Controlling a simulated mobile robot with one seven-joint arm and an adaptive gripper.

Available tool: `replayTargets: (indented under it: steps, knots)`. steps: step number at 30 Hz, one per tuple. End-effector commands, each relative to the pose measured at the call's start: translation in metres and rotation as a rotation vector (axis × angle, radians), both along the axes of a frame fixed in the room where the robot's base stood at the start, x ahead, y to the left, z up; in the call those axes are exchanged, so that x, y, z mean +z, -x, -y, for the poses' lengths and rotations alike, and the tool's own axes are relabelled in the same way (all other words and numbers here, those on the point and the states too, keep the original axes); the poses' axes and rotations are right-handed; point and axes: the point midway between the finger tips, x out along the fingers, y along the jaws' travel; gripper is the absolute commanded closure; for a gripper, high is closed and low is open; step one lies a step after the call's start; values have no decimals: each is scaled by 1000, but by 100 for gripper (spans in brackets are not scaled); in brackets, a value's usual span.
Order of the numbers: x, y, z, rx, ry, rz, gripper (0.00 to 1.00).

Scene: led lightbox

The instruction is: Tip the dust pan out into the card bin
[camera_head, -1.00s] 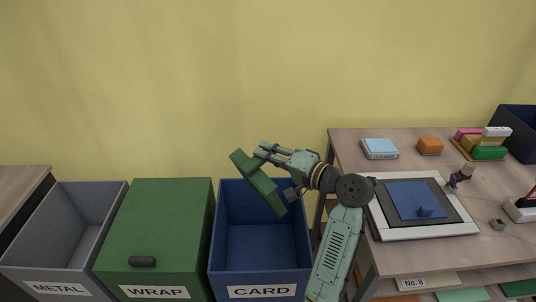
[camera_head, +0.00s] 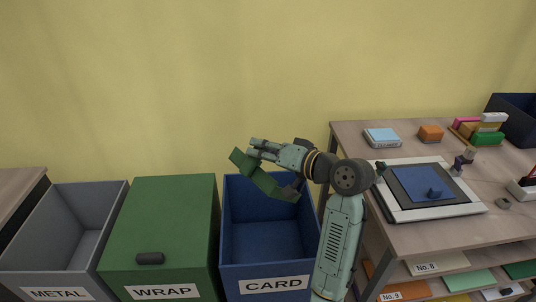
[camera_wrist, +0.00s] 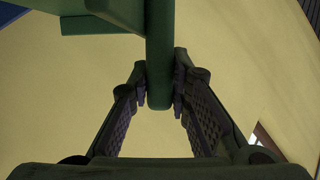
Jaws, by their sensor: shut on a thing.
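The green dust pan (camera_head: 266,181) is held in the air above the card bin, tilted, with its lower end to the right. My gripper (camera_head: 254,149) is shut on it. In the wrist view my gripper's two fingers (camera_wrist: 160,95) close on the pan's green handle (camera_wrist: 160,60), and part of the pan's body (camera_wrist: 85,8) shows at the top left. The card bin (camera_head: 273,285) is blue, open-topped and labelled CARD. The visible part of its floor looks bare. The pan and my arm hide part of its back. Whether the pan holds anything cannot be seen.
The green WRAP bin (camera_head: 172,215) with a closed lid stands left of the card bin, and the open grey METAL bin (camera_head: 60,275) is further left. On the right a table (camera_head: 350,136) carries a framed blue panel (camera_head: 415,184) and small blocks. A yellow wall is behind.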

Motion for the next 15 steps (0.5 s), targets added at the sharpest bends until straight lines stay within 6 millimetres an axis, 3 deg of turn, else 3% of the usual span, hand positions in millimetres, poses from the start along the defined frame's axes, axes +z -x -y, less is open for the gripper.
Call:
replayTargets:
  steps: [13, 15]
  knots:
    - [-26, 25, -38, -1, 343, 224, 100]
    - [-15, 29, -45, 2, 415, 274, 100]
